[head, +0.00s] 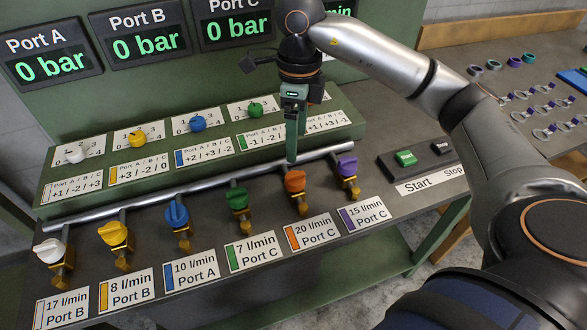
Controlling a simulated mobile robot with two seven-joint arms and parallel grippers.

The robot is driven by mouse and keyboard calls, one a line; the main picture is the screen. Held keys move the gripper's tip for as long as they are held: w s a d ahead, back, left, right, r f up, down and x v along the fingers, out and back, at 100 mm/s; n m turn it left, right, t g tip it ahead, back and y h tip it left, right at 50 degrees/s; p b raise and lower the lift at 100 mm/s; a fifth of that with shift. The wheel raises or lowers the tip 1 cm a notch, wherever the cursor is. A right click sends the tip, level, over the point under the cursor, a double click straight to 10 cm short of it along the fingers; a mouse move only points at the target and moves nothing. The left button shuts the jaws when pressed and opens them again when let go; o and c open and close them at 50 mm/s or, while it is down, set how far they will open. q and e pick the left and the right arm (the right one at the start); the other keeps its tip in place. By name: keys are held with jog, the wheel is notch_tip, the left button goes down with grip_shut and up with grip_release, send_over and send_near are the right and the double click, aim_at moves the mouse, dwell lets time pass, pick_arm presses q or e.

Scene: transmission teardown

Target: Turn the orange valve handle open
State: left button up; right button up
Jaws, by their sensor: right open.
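The orange valve handle (294,181) sits in the row of valves below the metal pipe, between the green and the purple valve. Its label (309,233) reads 20 l/min, Port C. My right gripper (292,158) comes down from above with its fingers pointing at the orange handle. The fingertips are just above and behind the handle, and I cannot tell whether they touch it. The gripper holds nothing visible. My left gripper is not in view.
The white (49,250), yellow (113,233), blue (176,215), green (237,198) and purple (348,166) valves line the pipe (205,184). Selector knobs stand on the panel behind. A Start button (405,158) is at the right. Displays for Ports A, B and C read 0 bar.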

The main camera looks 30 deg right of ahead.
aim_at(295, 174)
jog(key=f, duration=1)
jog(key=shift+s+a+f, duration=0.1)
jog(key=shift+s+a, duration=0.15)
jog(key=shift+a, duration=0.1)
grip_shut()
